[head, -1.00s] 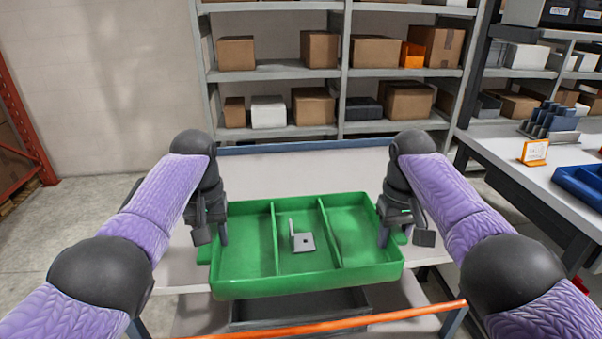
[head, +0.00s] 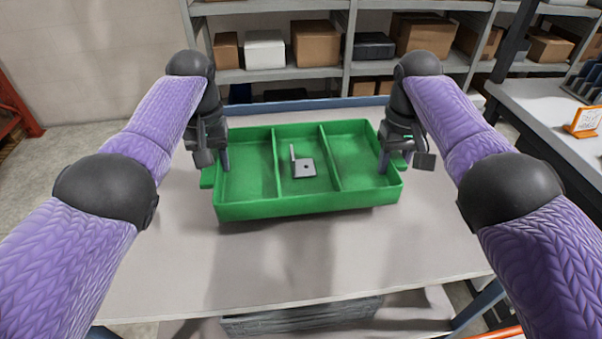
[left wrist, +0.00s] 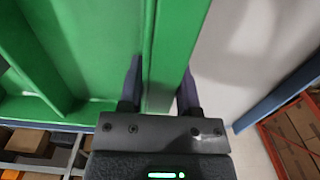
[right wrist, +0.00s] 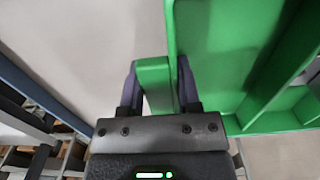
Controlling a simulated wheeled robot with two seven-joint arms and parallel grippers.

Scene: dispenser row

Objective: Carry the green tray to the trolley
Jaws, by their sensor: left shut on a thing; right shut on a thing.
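The green tray (head: 310,206) is level in front of me, with three compartments. A small grey metal bracket (head: 304,170) lies in the middle compartment; the two side ones look empty. My left gripper (head: 224,160) is shut on the tray's left end, and my right gripper (head: 384,162) on its right end. The left wrist view shows the fingers around the green edge (left wrist: 160,85), and the right wrist view shows the same (right wrist: 153,80). The tray is over a pale grey top (head: 330,265), perhaps the trolley's; I cannot tell whether they touch.
A blue bar (head: 262,109) runs along the top's far edge. A grey crate (head: 300,318) sits below its near edge. Shelves with boxes (head: 316,43) stand behind. A white bench (head: 545,105) with an orange-framed sign (head: 584,121) is at right. The top around the tray looks clear.

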